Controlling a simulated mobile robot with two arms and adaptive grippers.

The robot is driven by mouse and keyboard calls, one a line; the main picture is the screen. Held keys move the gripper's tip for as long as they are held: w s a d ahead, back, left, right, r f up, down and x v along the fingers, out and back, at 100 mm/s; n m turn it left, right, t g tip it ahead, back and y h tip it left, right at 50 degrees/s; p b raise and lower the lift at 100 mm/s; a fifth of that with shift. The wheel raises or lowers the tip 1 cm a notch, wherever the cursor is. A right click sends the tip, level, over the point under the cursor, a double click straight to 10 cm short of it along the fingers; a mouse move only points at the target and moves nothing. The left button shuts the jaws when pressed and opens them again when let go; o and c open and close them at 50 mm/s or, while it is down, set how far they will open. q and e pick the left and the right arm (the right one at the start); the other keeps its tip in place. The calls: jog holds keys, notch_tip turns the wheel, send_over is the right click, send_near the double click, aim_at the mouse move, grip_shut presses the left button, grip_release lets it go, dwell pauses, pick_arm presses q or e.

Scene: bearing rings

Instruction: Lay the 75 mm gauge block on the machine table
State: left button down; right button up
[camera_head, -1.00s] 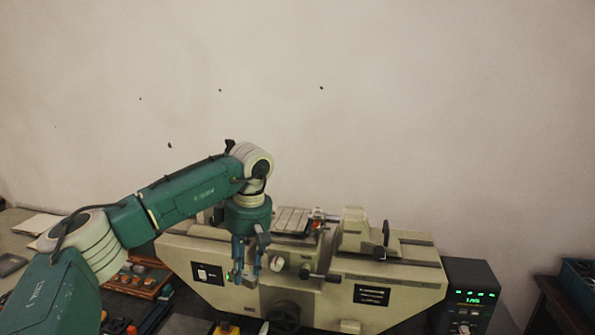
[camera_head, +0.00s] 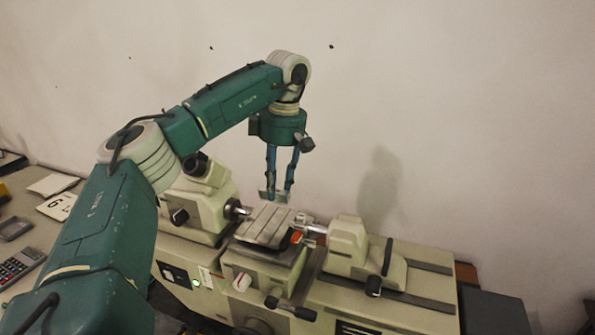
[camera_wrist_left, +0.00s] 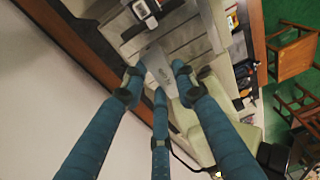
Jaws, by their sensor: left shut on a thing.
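The gauge block is a plain grey metal bar. My left gripper (camera_head: 279,188) is shut on the gauge block (camera_head: 272,197) at the back edge of the machine table (camera_head: 262,228), a slotted light-grey plate. In the left wrist view the block (camera_wrist_left: 159,62) sits between the three blue fingers of the left gripper (camera_wrist_left: 160,84), with the slotted table (camera_wrist_left: 196,42) behind it. The block appears raised above the table; the size of the gap is hard to tell. Small marking on the block is unreadable. My right gripper is out of view.
The machine's left head (camera_head: 199,205) and its right tailstock (camera_head: 346,245) flank the table, with spindles pointing toward it. A small orange part (camera_head: 296,237) is at the table's right edge. A calculator (camera_head: 19,265) lies on the bench at left. The table top looks bare.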

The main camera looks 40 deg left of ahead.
aim_at(275, 221)
pick_arm(q)
jog(key=shift+s+f, duration=1.15)
jog(key=shift+w+f+b, duration=0.15)
jog(key=shift+w+f, duration=0.05)
jog(key=shift+f, duration=0.45)
jog(key=shift+w+f+b, duration=0.15)
jog(key=shift+w+f, duration=0.05)
jog(key=shift+f, duration=0.4)
jog(key=shift+w+f, duration=0.2)
jog(key=shift+f, duration=0.35)
jog(key=shift+s, duration=0.1)
jog(key=shift+d+r, duration=0.1)
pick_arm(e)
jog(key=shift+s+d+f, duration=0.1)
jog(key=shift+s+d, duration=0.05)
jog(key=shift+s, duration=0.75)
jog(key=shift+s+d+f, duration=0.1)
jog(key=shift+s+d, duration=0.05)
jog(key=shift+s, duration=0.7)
pick_arm(q)
jog(key=shift+p, duration=0.35)
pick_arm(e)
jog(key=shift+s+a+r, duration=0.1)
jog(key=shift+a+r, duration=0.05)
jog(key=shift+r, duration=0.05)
pick_arm(q)
jog(key=shift+f, duration=0.35)
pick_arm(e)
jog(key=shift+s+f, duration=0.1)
